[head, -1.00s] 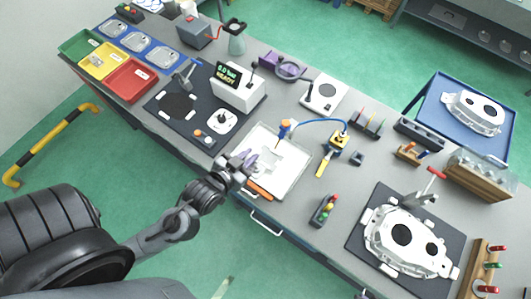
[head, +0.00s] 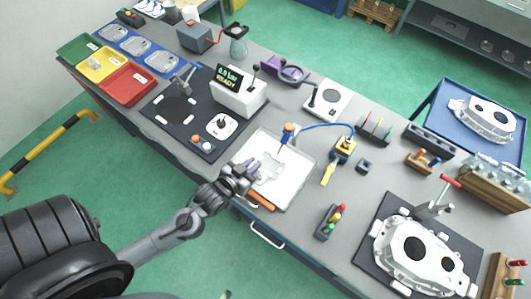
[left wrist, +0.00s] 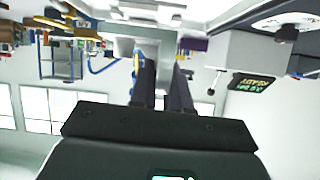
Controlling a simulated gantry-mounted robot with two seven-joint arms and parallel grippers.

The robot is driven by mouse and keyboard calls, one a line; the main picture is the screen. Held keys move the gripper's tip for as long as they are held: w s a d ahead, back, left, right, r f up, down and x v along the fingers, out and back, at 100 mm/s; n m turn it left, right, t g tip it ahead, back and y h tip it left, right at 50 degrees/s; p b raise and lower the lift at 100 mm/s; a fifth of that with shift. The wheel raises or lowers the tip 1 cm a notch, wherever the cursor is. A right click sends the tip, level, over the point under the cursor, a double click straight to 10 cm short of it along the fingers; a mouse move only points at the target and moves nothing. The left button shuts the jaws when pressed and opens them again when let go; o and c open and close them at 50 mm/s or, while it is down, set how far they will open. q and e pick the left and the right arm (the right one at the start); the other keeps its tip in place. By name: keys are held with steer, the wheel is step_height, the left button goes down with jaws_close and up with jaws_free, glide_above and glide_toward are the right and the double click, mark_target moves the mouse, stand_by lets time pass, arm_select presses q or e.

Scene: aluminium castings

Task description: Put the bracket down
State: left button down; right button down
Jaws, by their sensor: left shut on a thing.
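My left gripper (head: 250,168) is over the left part of a white tray (head: 294,178) near the bench's front edge. It is shut on a pale grey bracket (head: 270,170), which reaches out from the fingertips over the tray. The bracket is hard to tell from the white tray, and I cannot tell whether it touches the tray floor. In the left wrist view, the two dark fingers (left wrist: 164,85) point away from the camera with a narrow gap between them. My right gripper is not in view.
An orange-handled tool (head: 260,200) lies at the tray's front edge. A blue-tipped orange tool (head: 288,134) stands at its back. A white box with a green display (head: 238,95) stands behind left. A large casting (head: 420,250) sits on a dark mat at right.

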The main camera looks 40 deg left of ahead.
arm_select(q)
steer(key=w, duration=0.5)
steer(key=w+a, duration=0.1)
steer(key=w, duration=0.1)
steer(key=shift+w, duration=0.15)
steer(key=shift+f, duration=1.75)
steer(key=c, duration=1.1)
jaws_free()
steer(key=shift+f, duration=0.1)
steer(key=shift+d, duration=0.1)
